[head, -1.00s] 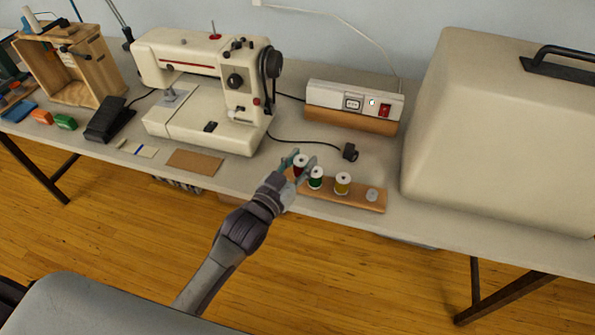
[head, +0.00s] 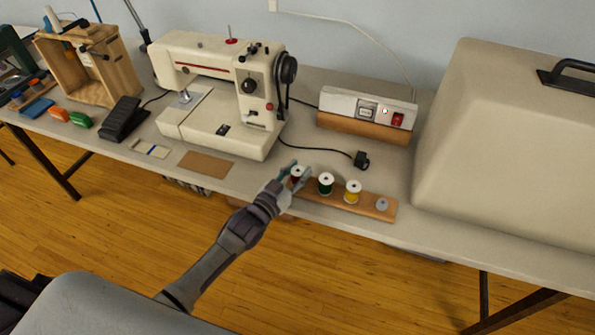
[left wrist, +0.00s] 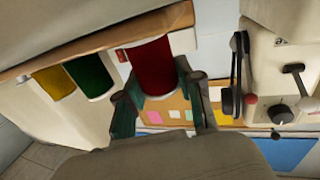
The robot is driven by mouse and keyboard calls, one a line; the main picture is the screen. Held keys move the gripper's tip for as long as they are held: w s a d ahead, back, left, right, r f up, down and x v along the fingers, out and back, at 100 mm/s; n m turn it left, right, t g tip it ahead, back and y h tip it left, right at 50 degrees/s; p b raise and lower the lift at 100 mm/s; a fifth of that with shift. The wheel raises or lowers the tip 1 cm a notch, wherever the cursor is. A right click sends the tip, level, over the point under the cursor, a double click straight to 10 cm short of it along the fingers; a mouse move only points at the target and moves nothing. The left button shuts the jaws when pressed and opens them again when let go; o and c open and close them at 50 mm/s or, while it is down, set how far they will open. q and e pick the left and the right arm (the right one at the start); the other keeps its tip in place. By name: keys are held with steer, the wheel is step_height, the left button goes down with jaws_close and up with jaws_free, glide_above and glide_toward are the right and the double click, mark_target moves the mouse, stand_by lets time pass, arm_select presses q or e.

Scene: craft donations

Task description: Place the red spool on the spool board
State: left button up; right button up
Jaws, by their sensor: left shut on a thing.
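My left gripper (head: 296,171) is shut on the red spool (head: 297,174) at the left end of the wooden spool board (head: 368,208). In the left wrist view the red spool (left wrist: 152,66) sits between the two fingers, and its far end meets or nearly meets the board (left wrist: 105,42); I cannot tell if it rests on it. The green spool (head: 326,185) and yellow spool (head: 352,192) stand upright on the board to its right. A small grey-white piece (head: 382,204) is at the board's right end. My right gripper is not in view.
The sewing machine (head: 225,95) stands behind left, with a brown card (head: 206,165) in front. A switch box (head: 367,110) and black plug (head: 361,159) are behind the board. A large beige case (head: 505,130) stands right. The table's front edge is close to the board.

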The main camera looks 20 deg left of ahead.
arm_select(q)
steer(key=shift+f, duration=0.15)
steer(key=o, duration=0.9)
steer(key=shift+o, duration=0.2)
steer(key=shift+s, duration=0.1)
steer(key=v, duration=1.2)
